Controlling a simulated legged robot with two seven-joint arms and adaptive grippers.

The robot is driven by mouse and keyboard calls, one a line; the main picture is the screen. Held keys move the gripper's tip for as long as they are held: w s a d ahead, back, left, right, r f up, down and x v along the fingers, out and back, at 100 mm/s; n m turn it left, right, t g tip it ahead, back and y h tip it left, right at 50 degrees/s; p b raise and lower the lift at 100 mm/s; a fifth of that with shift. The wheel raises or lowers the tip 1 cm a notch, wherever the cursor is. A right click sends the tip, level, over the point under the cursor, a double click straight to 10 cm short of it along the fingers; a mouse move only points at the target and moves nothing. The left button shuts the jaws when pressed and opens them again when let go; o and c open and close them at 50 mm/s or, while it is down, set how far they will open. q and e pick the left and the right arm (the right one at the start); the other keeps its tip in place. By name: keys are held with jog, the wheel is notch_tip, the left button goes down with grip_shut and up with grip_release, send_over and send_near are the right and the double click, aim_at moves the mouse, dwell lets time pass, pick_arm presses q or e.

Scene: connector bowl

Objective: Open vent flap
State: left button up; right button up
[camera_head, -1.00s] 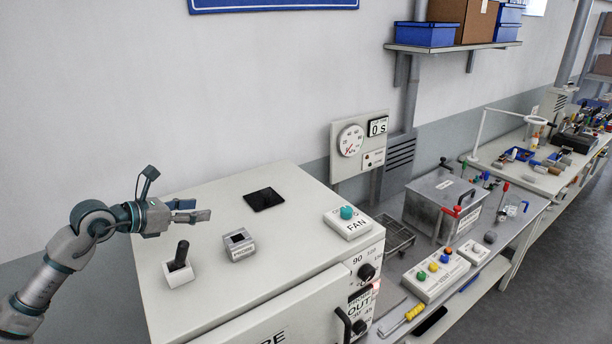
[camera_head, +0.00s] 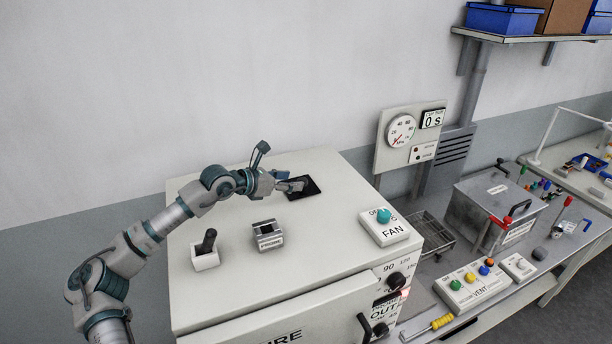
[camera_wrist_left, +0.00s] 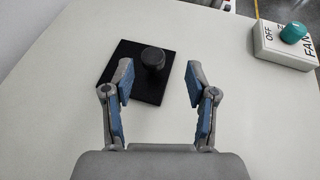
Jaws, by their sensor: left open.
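The vent flap is most likely the black square plate (camera_head: 313,187) on top of the large white cabinet (camera_head: 330,235). In the left wrist view the flat black plate (camera_wrist_left: 131,58) carries a short round black knob (camera_wrist_left: 153,58) near its right edge. My left gripper (camera_head: 298,184) reaches over the plate from the left and hides part of it in the head view. In the left wrist view my left gripper (camera_wrist_left: 158,82) is open, its fingers apart, with the knob ahead of the gap and nothing held. My right gripper is out of view.
On the cabinet top stand a black-handled switch (camera_head: 206,250), a small PROBE block (camera_head: 268,235) and a FAN box (camera_head: 390,227) with a teal knob. A gauge panel (camera_head: 410,138) stands behind. The cabinet top around the plate is clear.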

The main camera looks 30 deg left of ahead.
aim_at(303, 180)
pick_arm(q)
jog(key=w, duration=0.1)
jog(key=w+f+p, duration=0.1)
jog(key=w+f, duration=0.1)
jog(key=shift+w+a+f, duration=0.15)
jog(key=shift+w+a, duration=0.25)
jog(key=shift+d, duration=0.25)
jog(key=d, duration=0.1)
jog(key=w+d, duration=0.1)
jog(key=shift+w+d, duration=0.1)
jog(key=shift+d, duration=0.3)
jog(key=c, duration=0.7)
jog(key=shift+a, duration=0.2)
jog(key=c, duration=0.4)
jog(key=shift+a+f, duration=0.15)
jog(key=shift+a, duration=0.2)
jog(key=shift+a+f, duration=0.1)
jog(key=shift+a, duration=0.15)
jog(key=shift+d, duration=0.3)
jog(key=shift+r, duration=0.2)
jog(key=shift+a+r, duration=0.1)
jog(key=shift+a, duration=0.1)
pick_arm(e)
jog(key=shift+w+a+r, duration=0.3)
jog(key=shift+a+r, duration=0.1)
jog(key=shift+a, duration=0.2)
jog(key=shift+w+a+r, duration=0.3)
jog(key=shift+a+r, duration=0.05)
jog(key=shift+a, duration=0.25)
